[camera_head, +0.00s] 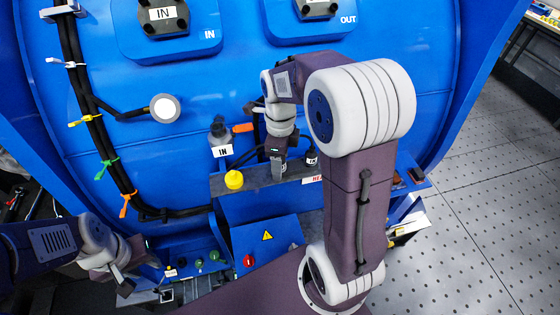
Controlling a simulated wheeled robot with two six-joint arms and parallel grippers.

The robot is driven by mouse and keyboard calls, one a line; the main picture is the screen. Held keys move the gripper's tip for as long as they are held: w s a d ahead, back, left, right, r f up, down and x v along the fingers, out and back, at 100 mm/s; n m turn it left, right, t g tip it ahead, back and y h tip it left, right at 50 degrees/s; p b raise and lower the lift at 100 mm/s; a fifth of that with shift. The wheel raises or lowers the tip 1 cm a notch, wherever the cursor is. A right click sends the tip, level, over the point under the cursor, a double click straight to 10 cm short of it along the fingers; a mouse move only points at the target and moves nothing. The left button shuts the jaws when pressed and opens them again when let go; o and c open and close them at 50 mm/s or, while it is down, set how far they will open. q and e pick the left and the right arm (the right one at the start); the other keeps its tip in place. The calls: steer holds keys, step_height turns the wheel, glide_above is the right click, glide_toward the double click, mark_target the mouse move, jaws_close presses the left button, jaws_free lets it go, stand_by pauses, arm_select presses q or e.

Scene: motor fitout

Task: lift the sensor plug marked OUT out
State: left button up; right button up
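A dark grey plug with a white IN label (222,140) stands upright at the left end of a dark shelf (255,184). A small dark part with a pale label (311,158) is at the right of this shelf, partly hidden by my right arm; its marking is too small to read. No plug plainly marked OUT shows. My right gripper (278,168) points down over the middle of the shelf, between these two; its fingers are too small and covered to judge. My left gripper (139,275) is low at the left, fingers apart, with nothing seen between them.
A blue motor housing fills the back, with an IN port (163,18) and an OUT port (317,8). A yellow cap (234,180) is at the shelf's front. Tied black cables (92,120) run down the left. A blue box (265,242) with a red button stands below.

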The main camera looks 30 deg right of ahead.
steer(key=shift+s, duration=0.15)
steer(key=shift+w+f, duration=0.1)
steer(key=shift+w, duration=0.3)
jaws_close()
steer(key=shift+s, duration=0.15)
steer(key=shift+r, duration=0.4)
steer(key=r, duration=0.1)
steer(key=r+b, duration=0.1)
steer(key=r, duration=0.1)
steer(key=shift+d+r, duration=0.3)
steer(key=s+d+r+b, duration=0.2)
steer(key=s+d+r, duration=0.3)
steer(key=d, duration=0.4)
steer(key=shift+s+d+r, duration=0.25)
steer(key=shift+s+r, duration=0.1)
steer(key=shift+r, duration=0.55)
